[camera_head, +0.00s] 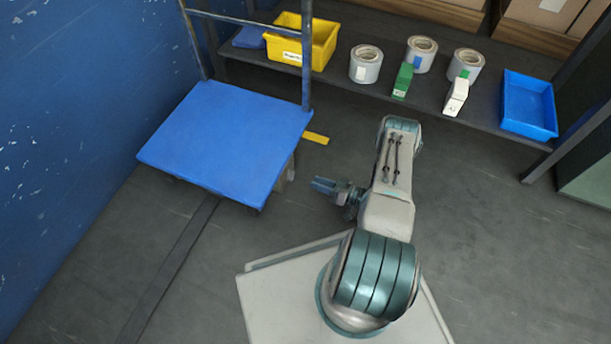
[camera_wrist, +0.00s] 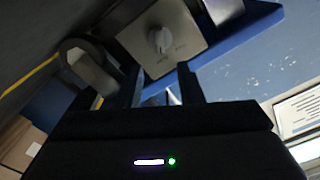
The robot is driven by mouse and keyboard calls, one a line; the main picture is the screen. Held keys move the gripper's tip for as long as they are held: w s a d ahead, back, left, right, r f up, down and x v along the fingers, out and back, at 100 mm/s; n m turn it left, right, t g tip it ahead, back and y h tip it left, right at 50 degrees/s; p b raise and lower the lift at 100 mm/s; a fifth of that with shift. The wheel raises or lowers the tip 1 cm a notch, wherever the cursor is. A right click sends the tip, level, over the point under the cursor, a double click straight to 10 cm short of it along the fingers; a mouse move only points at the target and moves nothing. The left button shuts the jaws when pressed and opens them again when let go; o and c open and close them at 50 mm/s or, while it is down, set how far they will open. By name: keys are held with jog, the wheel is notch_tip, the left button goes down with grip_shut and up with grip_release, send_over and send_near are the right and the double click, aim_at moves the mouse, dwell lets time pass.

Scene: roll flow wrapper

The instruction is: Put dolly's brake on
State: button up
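The dolly has a flat blue platform (camera_head: 228,140) and an upright handle frame at its back, and stands against the blue wall. In the wrist view, its blue edge (camera_wrist: 235,38) shows with a grey plate (camera_wrist: 190,35) carrying a round pale knob (camera_wrist: 160,40). Small marks beside the knob are too blurred to read. A caster wheel (camera_wrist: 88,65) shows left of the plate. My gripper (camera_head: 322,184) is right of the dolly, pointing toward it. In the wrist view my gripper (camera_wrist: 160,88) has its fingers apart with nothing between them. The knob lies beyond the fingertips, apart from them.
A dark shelf behind holds a yellow bin (camera_head: 312,45), several tape rolls (camera_head: 366,66), small boxes (camera_head: 402,80) and a blue tray (camera_head: 528,105). Floor between my gripper and the dolly is clear.

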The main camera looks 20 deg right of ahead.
jog(key=v, duration=0.5)
jog(key=shift+s+d+p, duration=0.25)
jog(key=shift+d+p, duration=0.05)
jog(key=shift+p, duration=0.1)
jog(key=shift+w, duration=0.1)
